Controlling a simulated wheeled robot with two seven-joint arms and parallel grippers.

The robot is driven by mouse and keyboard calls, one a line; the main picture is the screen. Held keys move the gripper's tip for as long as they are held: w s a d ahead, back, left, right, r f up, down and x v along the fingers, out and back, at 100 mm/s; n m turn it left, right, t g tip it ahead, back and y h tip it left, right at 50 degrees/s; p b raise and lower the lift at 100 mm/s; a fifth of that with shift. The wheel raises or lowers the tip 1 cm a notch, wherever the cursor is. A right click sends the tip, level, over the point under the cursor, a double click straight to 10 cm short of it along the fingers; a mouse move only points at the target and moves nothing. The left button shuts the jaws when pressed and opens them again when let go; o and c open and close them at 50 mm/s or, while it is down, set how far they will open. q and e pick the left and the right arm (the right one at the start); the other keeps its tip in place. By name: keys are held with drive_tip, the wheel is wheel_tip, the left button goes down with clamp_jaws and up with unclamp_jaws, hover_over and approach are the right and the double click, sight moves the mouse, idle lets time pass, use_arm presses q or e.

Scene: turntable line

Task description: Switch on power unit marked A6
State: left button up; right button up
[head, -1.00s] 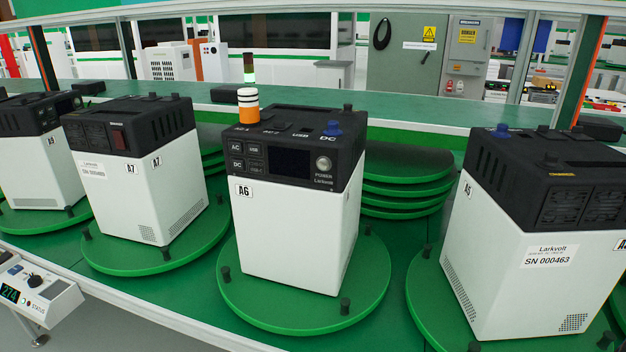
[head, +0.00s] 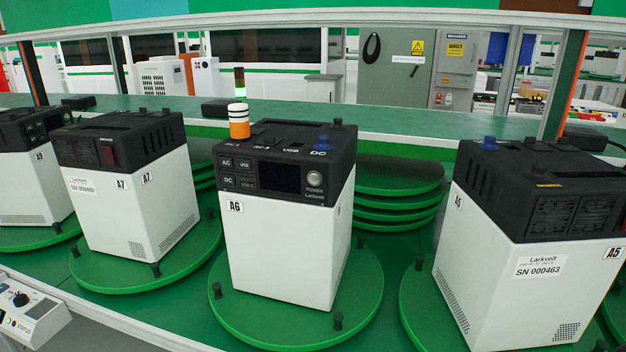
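The power unit marked A6 (head: 280,245) stands upright in the middle of the head view. It has a white body and a black top section. Its front panel faces me, with a dark display (head: 279,179), a round POWER button (head: 313,180) at the right, and AC, DC and USB buttons at the left. It stands on a green turntable (head: 235,318) with dark pegs at its rim. A blue knob or cap (head: 322,143) sits on its top. Neither of my grippers shows in this view.
Unit A7 (head: 125,205) stands to the left, with another unit (head: 30,180) beyond it. Unit A5 (head: 490,270) stands close on the right. A signal light with orange and white bands (head: 238,122) rises behind A6's left edge. Stacked green discs (head: 400,190) lie behind. A control box (head: 30,315) is at lower left.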

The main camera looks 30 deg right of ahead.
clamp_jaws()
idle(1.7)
